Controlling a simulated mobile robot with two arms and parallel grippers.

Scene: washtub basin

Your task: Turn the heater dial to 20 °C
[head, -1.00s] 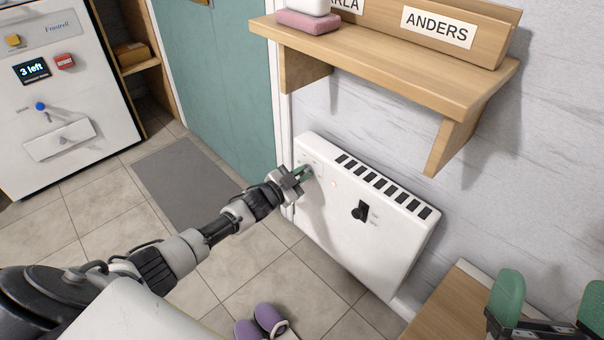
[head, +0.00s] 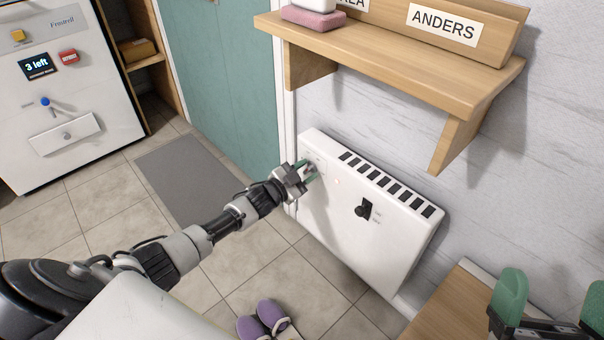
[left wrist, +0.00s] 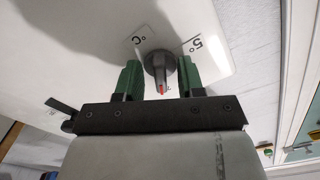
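The white heater (head: 345,235) is mounted low on the wall. Its dial is hidden by my left gripper (head: 307,171) in the head view. In the left wrist view the dial (left wrist: 160,66) is a dark grey knob with an orange-red pointer mark toward the gripper. A "5°" label and a "°C" label show beside it; the figure at the pointer is mostly hidden. My left gripper's green fingers (left wrist: 160,80) are open, one on each side of the dial, with a gap on both sides. My right gripper (head: 550,305) is open and empty at lower right.
A black switch (head: 363,209) sits on the heater's front. A wooden shelf (head: 400,65) with a name sign juts out above the heater. Purple slippers (head: 263,320) lie on the floor below. A wooden surface (head: 450,305) is at lower right.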

